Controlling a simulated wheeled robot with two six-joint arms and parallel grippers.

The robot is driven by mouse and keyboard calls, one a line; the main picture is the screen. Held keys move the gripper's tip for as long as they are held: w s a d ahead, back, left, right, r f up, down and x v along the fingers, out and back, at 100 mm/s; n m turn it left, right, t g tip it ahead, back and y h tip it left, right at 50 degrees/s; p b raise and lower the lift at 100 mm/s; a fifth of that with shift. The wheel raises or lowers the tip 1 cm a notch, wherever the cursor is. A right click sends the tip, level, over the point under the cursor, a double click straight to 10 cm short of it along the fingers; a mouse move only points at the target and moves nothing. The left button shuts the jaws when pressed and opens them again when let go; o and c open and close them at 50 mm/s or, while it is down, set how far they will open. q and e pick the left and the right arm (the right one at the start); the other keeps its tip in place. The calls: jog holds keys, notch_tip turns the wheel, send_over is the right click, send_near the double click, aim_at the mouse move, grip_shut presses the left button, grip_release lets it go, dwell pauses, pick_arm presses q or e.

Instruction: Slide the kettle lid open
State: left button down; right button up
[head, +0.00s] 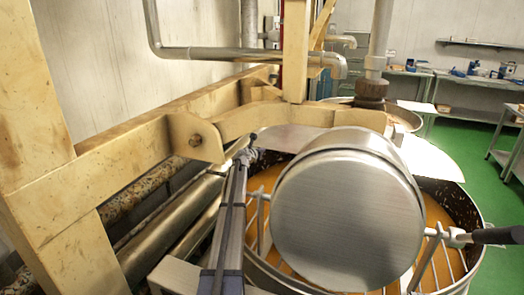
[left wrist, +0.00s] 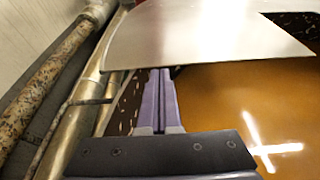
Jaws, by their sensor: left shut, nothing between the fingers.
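The kettle (head: 478,262) is a wide round vessel with orange-brown nougat (head: 437,215) inside. Its lid (head: 285,137) is a flat steel plate over the far part of the opening, partly hidden behind a metal drum. In the left wrist view the lid (left wrist: 210,35) spans the top of the picture, with a straight near edge. My left gripper (head: 248,152) is at the lid's left end, its fingers shut and empty. In the left wrist view the fingertips (left wrist: 157,72) reach the lid's near edge; I cannot tell whether they touch it. My right gripper is not in view.
A large brushed-metal drum (head: 345,220) stands over the kettle's middle. A rod with a dark handle (head: 495,236) sticks out right. A cream machine frame (head: 130,160) and steel pipes (head: 170,225) crowd the left. Green floor (head: 460,150) is free at the right.

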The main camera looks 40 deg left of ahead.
pick_arm(q)
jog(key=p+v, duration=0.3)
jog(key=v, duration=0.9)
jog(key=shift+s+f, duration=0.2)
jog(key=shift+f, duration=0.15)
